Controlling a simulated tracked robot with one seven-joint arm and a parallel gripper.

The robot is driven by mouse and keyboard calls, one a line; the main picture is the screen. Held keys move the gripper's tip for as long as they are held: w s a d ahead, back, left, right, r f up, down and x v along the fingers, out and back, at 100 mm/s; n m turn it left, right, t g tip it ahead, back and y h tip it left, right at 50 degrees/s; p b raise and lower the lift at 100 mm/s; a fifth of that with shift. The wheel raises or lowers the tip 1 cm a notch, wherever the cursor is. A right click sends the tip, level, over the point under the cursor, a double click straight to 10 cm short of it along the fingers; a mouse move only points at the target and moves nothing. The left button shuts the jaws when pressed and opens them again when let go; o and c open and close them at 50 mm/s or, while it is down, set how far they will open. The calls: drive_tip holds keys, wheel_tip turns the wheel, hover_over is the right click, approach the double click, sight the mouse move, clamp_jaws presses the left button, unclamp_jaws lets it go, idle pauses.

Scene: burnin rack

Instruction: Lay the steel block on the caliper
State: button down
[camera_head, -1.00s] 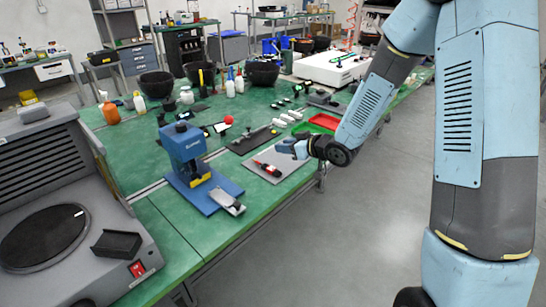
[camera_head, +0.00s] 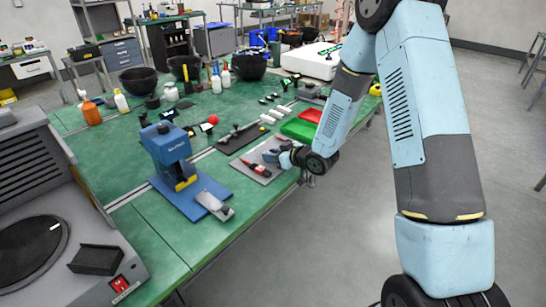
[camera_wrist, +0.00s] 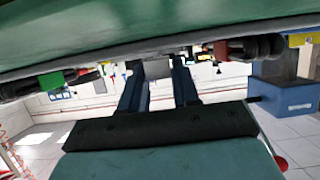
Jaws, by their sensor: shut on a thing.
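My gripper (camera_head: 275,154) is low over the front edge of the green bench, by a grey mat (camera_head: 240,169). In the wrist view my gripper's two fingers (camera_wrist: 159,80) are shut on a grey block, the steel block (camera_wrist: 158,68). In the head view the block is too small to tell from the fingers. A long thin tool, possibly the caliper (camera_head: 237,133), lies on a dark mat beyond the grey one; it is too small to be sure.
A blue press (camera_head: 170,156) stands to the left. Green and red trays (camera_head: 300,129) and several white cylinders (camera_head: 268,119) lie behind.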

drive_tip(key=shift+a+f, duration=0.1)
drive_tip(key=shift+f, duration=0.25)
drive_tip(key=shift+a, duration=0.1)
drive_tip(key=shift+s+f, duration=0.15)
drive_tip(key=shift+f, duration=0.2)
